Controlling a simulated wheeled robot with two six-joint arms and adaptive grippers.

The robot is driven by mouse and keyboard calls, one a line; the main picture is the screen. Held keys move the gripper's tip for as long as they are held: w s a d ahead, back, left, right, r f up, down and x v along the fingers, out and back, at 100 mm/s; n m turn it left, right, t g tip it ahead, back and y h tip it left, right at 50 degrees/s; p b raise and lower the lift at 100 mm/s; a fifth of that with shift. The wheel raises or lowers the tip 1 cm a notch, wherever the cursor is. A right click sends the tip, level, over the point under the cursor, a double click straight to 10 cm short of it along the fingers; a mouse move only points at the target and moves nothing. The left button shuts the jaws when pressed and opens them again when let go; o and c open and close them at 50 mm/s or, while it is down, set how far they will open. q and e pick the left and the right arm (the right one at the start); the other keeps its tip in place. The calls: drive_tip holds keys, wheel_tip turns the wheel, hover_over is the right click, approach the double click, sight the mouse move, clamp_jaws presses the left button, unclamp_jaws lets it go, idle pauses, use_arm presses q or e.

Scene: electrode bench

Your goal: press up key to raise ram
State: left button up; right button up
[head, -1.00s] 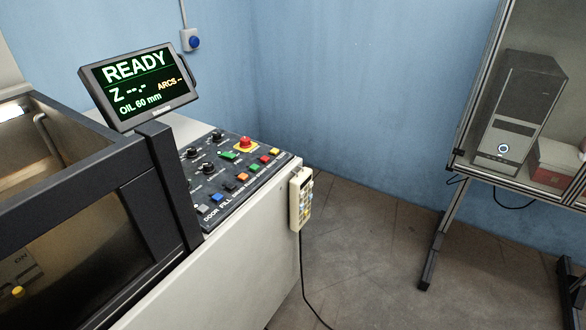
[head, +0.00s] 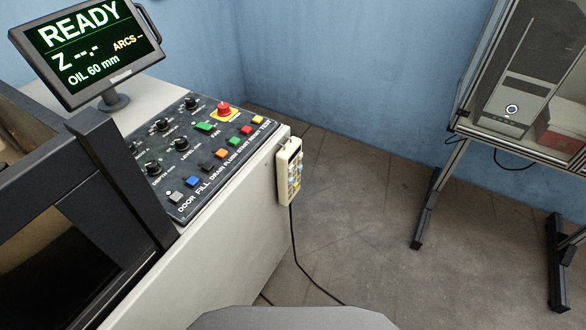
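A cream hand pendant (head: 288,172) with several small coloured keys hangs on the right side of the machine, its cable running down to the floor. Its key labels are too small to read, so I cannot tell which is the up key. The control panel (head: 192,158) on top of the machine has knobs, a red emergency button (head: 223,110) and a row of coloured buttons labelled from DOOR and FILL onward. The display (head: 88,50) reads READY, Z --.-, OIL 60 mm. Neither gripper shows in the head view.
The dark-framed tank (head: 75,215) stands at the left. A metal-framed cabinet (head: 455,125) holding a computer tower (head: 525,85) and a red-and-white box (head: 563,135) stands at the right. The floor (head: 360,215) between is clear apart from the cable.

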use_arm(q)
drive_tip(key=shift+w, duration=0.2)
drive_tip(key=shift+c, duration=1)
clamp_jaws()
